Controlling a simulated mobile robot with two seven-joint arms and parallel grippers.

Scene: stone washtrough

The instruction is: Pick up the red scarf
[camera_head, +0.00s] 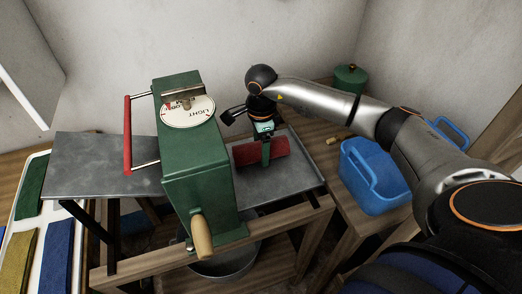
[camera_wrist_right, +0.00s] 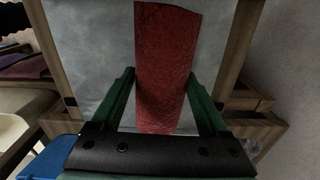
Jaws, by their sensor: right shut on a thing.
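The red scarf (camera_head: 276,150) is a rolled or folded red bundle over the grey metal tray (camera_head: 305,178) to the right of the green machine. My right gripper (camera_head: 266,158) reaches down from above and is shut on the scarf near its middle. In the right wrist view the scarf (camera_wrist_right: 167,70) lies between the two green fingers (camera_wrist_right: 165,100), which touch its sides. I cannot tell whether the scarf is lifted off the tray. My left gripper is not in view.
A green machine (camera_head: 195,150) with a dial, a red handle (camera_head: 127,135) and a wooden crank (camera_head: 202,236) stands left of the scarf. A metal basin (camera_head: 228,262) is below it. A blue basket (camera_head: 372,178) and green canister (camera_head: 350,78) are at right. Colored cloths lie far left.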

